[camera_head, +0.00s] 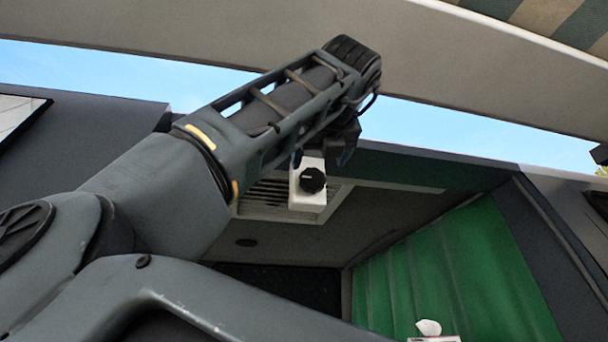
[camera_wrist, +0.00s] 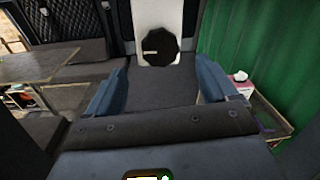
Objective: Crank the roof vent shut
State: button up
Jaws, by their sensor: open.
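The roof vent (camera_head: 262,197) is a pale slatted panel in the van ceiling, partly hidden by my arm. A white housing (camera_head: 297,199) hangs at it and carries a round black knob (camera_head: 312,180). In the wrist view the knob (camera_wrist: 158,50) shows a pale pointer mark pointing left, on the white housing (camera_wrist: 150,12). My gripper (camera_wrist: 160,88) is open, with one blue finger on each side and nothing between them. The knob appears above the gap between the fingers, apart from both. In the head view my gripper is mostly hidden behind the arm.
A green curtain (camera_head: 450,270) hangs at the right. A tissue box (camera_wrist: 243,85) stands on a small shelf (camera_wrist: 270,115) beside it. A table (camera_wrist: 40,65) and seats are at the left in the wrist view. A striped awning (camera_head: 550,18) is overhead outside.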

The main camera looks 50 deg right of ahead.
aim_at(314, 177)
jog(key=p+x, duration=0.2)
jog(key=x, duration=0.4)
jog(key=shift+d+r, duration=0.15)
jog(key=shift+x, duration=0.8)
jog(key=shift+c, duration=0.3)
jog(key=c, duration=1)
